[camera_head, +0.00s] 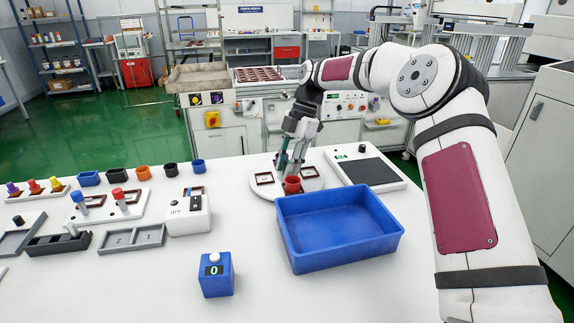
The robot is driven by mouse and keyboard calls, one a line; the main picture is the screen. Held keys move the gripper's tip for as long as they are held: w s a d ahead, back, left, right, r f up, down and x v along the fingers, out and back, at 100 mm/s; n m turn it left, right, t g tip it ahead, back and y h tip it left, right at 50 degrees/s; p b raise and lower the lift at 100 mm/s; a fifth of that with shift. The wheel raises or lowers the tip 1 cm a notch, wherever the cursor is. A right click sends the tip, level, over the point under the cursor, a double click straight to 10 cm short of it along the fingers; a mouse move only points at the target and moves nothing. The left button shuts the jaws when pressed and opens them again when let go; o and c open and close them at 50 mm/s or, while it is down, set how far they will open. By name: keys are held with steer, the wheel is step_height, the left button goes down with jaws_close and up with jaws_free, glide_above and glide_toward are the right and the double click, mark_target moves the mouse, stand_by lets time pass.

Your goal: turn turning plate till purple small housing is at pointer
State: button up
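The turning plate (258,190) is a white disc at the back of the white table, partly behind the blue bin. It bears dark red framed squares (265,178) and a red-orange cup-shaped piece (292,184). My gripper (290,162) points down over the plate, close behind the red-orange piece. A teal strip shows at the fingers; I cannot tell whether it is a finger or a held thing. The finger gap is too small to read. I cannot make out a purple small housing on the plate, nor the pointer; my gripper and the bin hide part of it.
A large blue bin (342,259) stands just in front of the plate. A white board with a dark pad (368,171) lies to its right. A blue counter box (216,276) reads 0. Small coloured housings (143,173), trays and a white box (188,214) fill the left.

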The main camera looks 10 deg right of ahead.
steer(key=v, duration=1.2)
steer(key=shift+w, duration=0.1)
